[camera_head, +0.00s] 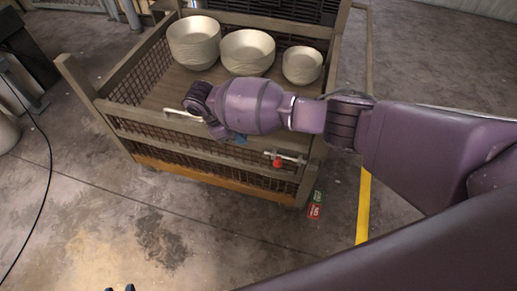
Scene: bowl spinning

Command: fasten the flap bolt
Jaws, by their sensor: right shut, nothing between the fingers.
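The mesh crate (112,124) stands ahead with its wood-framed front flap (255,152) facing me. A pale bolt with a red knob (277,162) sits at the flap's right end. A second pale rod (180,113) shows near the flap's left end, partly behind my right wrist. I cannot tell whether either bolt is engaged. My right arm crosses from the right.
Three pale stacks of bowls, left (194,42), middle (247,52) and right (302,65), stand on the crate's deck. A black cable (50,170) lies on the floor at left. A yellow floor line (364,205) runs at right. The floor before the crate is clear.

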